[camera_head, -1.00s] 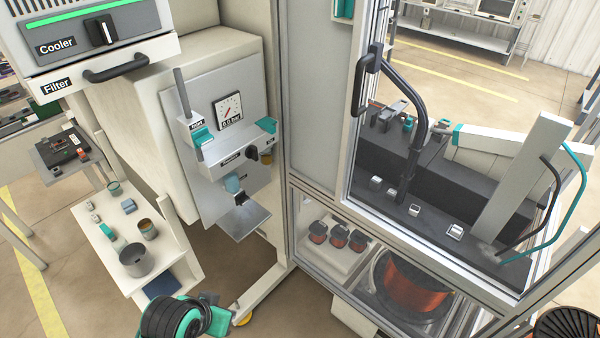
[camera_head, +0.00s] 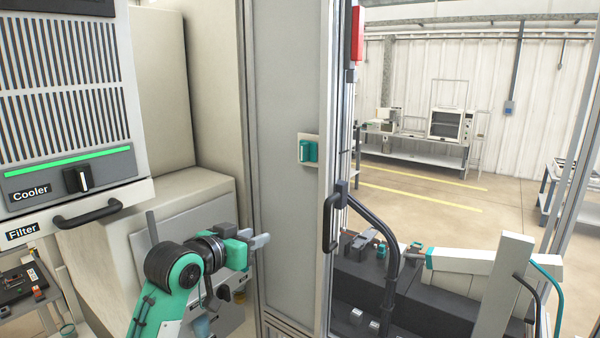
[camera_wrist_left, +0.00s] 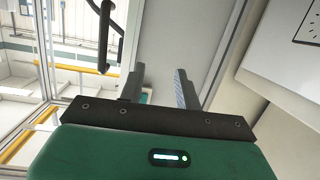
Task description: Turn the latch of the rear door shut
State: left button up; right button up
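A teal latch knob (camera_head: 308,150) sits on a pale plate on the tall grey panel (camera_head: 285,80), in the middle of the head view. The knob looks upright. My left gripper (camera_head: 264,242) is below and to the left of the latch, in front of the panel and apart from the latch. In the left wrist view the two fingers (camera_wrist_left: 160,74) are spread with nothing held. A bit of teal (camera_wrist_left: 146,97) shows beside the left finger, partly hidden; it may be the latch. My right gripper is in neither view.
A black door handle (camera_head: 330,222) and a thick black hose (camera_head: 388,270) stand right of the panel. The cooler cabinet (camera_head: 65,90) with its black filter handle (camera_head: 88,213) is at the left. A red box (camera_head: 357,34) is high on the frame.

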aim_at(302, 151)
pick_arm(q)
notch_tip(302, 151, up, 15)
jog(key=w+d+m+t+h, duration=0.1)
jog(key=w+d+m+h, duration=0.1)
jog(key=p+x, duration=0.2)
jog(key=x, duration=0.2)
jog(key=p+x, duration=0.2)
jog(key=x, duration=0.2)
jog(key=p+x, duration=0.3)
jog(key=x, duration=0.1)
jog(key=shift+w+d+r, duration=0.25)
jog(key=shift+d+r, duration=0.05)
jog(key=shift+w+d+f, duration=0.1)
jog(key=shift+w+d, duration=0.25)
jog(key=shift+w, duration=0.1)
jog(key=shift+c, duration=0.2)
grip_shut()
